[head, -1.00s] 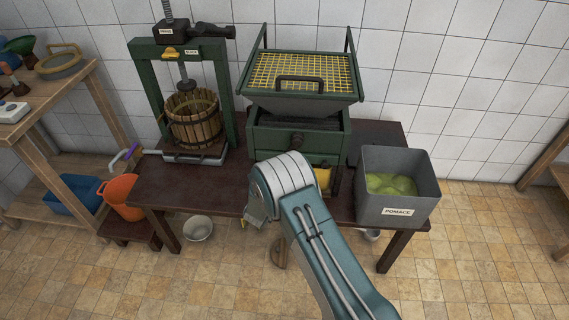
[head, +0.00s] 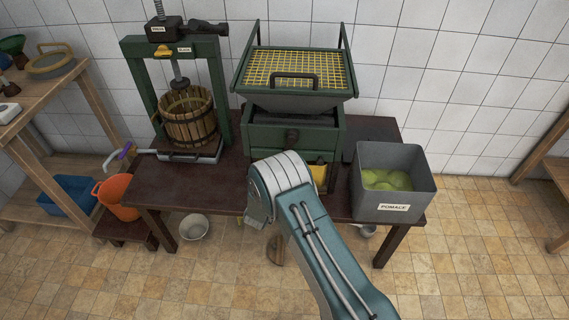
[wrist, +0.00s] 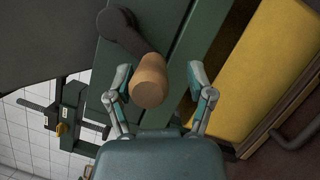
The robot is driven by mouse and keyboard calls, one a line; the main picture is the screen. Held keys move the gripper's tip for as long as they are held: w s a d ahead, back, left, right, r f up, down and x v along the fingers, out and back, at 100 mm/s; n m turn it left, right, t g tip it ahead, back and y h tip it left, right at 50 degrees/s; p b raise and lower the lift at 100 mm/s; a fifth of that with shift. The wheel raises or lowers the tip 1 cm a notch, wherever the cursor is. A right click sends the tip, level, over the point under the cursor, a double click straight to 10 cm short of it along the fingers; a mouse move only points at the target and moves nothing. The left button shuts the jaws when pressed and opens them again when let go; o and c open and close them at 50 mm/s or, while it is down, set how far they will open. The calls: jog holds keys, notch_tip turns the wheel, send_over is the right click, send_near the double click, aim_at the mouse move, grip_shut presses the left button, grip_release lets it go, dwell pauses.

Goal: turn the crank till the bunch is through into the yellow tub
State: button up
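The crusher (head: 295,135) stands on the dark table, with a yellow grid (head: 300,70) over its grey hopper. No bunch can be made out there. In the wrist view, the crank (wrist: 120,28) is a dark arm with a wooden knob (wrist: 150,82) on the crusher's green side. My gripper (wrist: 160,77) is open, its fingers on either side of the knob with a gap at the right finger. In the head view my arm hides the gripper and crank. The yellow tub (head: 319,173) shows partly under the crusher; a large yellow surface (wrist: 265,65) also shows at right in the wrist view.
A grey pomace bin (head: 395,195) with green contents stands at the table's right. A basket press (head: 188,115) stands at left. An orange bucket (head: 118,197) and a blue bin (head: 68,194) are further left. A white bowl (head: 194,227) is on the floor.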

jog(key=shift+w+r, duration=0.1)
jog(key=shift+r, duration=0.15)
jog(key=v, duration=1.2)
jog(key=shift+a, duration=0.2)
jog(key=shift+f, duration=0.15)
